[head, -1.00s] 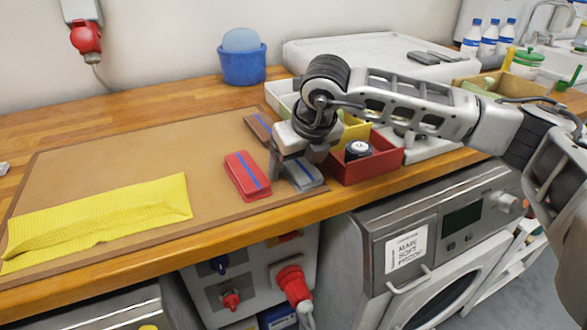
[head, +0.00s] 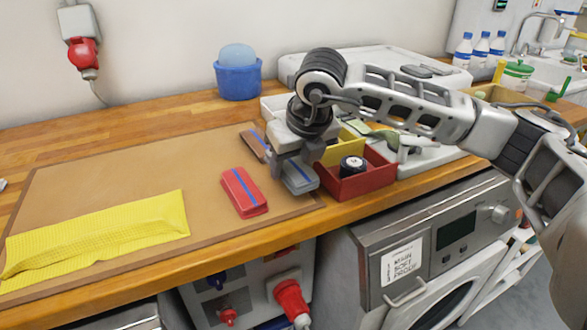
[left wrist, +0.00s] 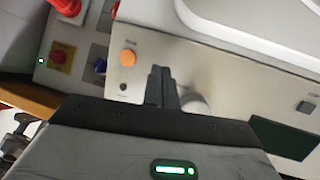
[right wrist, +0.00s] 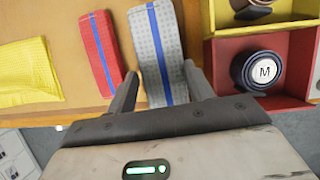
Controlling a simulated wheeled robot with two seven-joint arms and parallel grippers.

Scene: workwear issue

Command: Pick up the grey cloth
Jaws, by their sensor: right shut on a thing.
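The grey cloth (head: 300,178) is a folded pad with a blue stripe. It is at the right end of the brown mat, beside the red tray. My right gripper (head: 292,170) is shut on it from above. In the right wrist view the grey cloth (right wrist: 160,45) lies between the two fingers (right wrist: 160,90), and it seems held slightly above the mat. My left gripper shows only in the left wrist view (left wrist: 162,85), its fingers together with nothing between them, in front of the appliance fronts below the counter.
A red striped cloth (head: 242,192) lies just left, and a brown striped one (head: 254,143) behind. A yellow cloth (head: 100,235) is spread on the mat (head: 130,170). The red tray (head: 372,183) holding a dark round item is close on the right. A blue bucket (head: 238,82) stands behind.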

